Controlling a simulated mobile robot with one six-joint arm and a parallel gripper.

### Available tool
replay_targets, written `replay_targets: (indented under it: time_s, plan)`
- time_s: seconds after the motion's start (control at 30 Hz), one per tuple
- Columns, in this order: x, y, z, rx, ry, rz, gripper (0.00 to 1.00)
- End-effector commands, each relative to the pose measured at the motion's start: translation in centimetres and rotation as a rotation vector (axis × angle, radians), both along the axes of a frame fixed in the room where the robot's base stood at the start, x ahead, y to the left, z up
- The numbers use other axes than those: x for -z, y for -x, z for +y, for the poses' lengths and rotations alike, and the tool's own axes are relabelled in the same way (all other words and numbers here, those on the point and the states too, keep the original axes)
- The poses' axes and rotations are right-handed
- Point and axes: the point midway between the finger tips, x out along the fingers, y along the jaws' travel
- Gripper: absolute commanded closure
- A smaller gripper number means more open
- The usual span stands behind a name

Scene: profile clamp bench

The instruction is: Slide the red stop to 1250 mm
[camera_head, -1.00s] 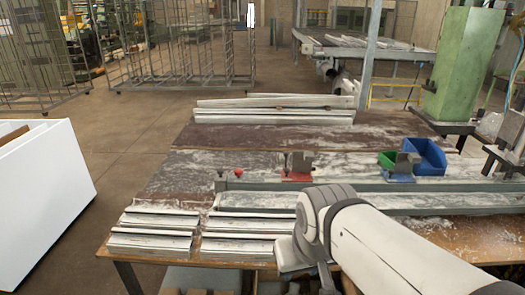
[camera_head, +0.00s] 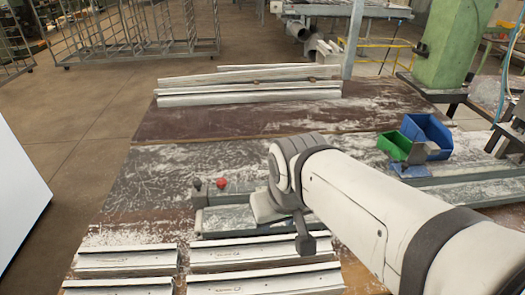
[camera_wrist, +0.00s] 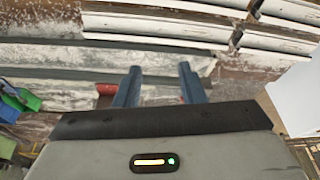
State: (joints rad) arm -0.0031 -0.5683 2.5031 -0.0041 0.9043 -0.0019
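The red stop shows only as a small red patch (camera_wrist: 105,89) in the wrist view, just left of my left finger. In the head view my arm hides it. The grey rail (camera_head: 475,182) runs across the bench and passes behind my arm. A red ball knob (camera_head: 222,183) stands by the rail's left end. No scale numbers are readable.
A blue bin (camera_head: 428,135) and a green bin (camera_head: 393,146) stand at the rail's right part, by a grey-blue block (camera_head: 410,170). White profiles lie at the front (camera_head: 250,252) and back (camera_head: 250,94). A white cabinet (camera_head: 18,195) stands left. The bench between is dusty but clear.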

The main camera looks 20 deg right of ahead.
Motion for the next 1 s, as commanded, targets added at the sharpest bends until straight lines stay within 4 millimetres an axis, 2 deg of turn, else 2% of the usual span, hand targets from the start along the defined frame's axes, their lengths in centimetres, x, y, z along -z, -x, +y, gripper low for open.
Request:
replay_targets:
  time_s: [0.07, 0.2, 0.27, 0.37, 0.67, 0.9, 1.0]
  plan:
    - [0.0, 0.0, 0.0, 0.000, 0.000, 0.000, 0.64]
    - [0.0, -0.4, -0.1, -0.022, 0.008, 0.004, 0.55]
    - [-0.1, -1.0, -0.6, -0.061, 0.021, 0.011, 0.55]
    - [-0.3, -3.1, -1.3, -0.193, 0.064, 0.032, 0.55]
    - [0.2, -13.3, -4.3, -0.881, 0.226, 0.136, 0.55]
    - [3.0, -21.6, -8.1, -1.473, 0.298, 0.190, 0.55]
    - [4.6, -24.5, -9.7, -1.697, 0.311, 0.196, 0.55]
